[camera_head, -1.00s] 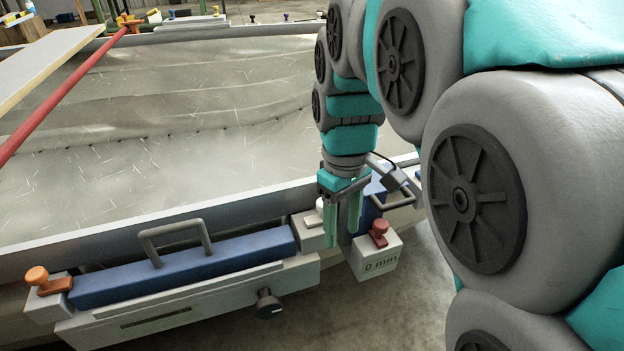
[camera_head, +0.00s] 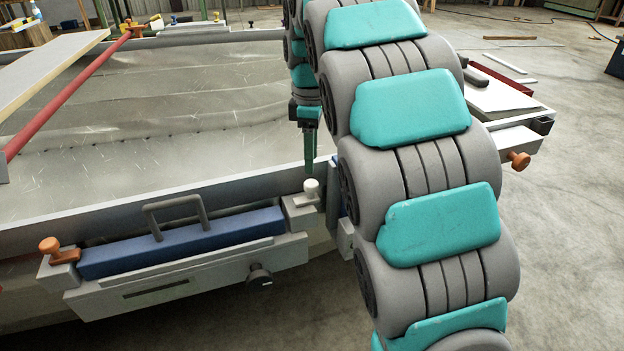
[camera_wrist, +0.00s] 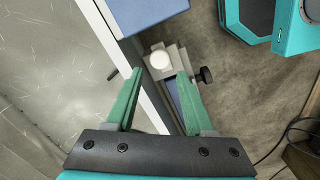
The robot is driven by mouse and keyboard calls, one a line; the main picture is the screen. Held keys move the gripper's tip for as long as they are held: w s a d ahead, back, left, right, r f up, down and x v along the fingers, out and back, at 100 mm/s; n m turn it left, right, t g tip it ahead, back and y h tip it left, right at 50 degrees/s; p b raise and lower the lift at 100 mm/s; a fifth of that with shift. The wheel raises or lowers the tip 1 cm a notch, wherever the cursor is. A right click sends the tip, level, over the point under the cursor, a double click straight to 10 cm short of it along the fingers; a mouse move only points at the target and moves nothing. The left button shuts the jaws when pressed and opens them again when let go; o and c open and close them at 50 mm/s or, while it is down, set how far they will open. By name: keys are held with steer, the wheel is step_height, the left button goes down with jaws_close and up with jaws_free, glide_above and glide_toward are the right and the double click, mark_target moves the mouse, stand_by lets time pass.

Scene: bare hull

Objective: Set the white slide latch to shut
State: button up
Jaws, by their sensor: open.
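The white slide latch shows as a white round knob (camera_head: 311,188) on a light grey block at the right end of a blue bar. In the wrist view the white knob (camera_wrist: 160,60) lies just beyond the fingertips, roughly centred between them. My gripper (camera_head: 309,165) points down beside and behind the knob in the head view, its green fingers partly overlapping each other. In the wrist view my gripper (camera_wrist: 158,76) is open, with nothing between its fingers. I cannot tell the exact gap to the knob.
The blue bar (camera_head: 185,245) has a grey handle, with an orange knob (camera_head: 50,246) at its left end. A black knob (camera_head: 260,275) sits below on the grey rail. A red pole (camera_head: 75,90) crosses the hull at left. My arm hides the area right of the latch.

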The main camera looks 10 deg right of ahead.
mark_target(311, 183)
step_height(311, 183, down, 6)
steer(key=shift+f, duration=0.25)
jaws_close()
stand_by(0.5)
stand_by(1.0)
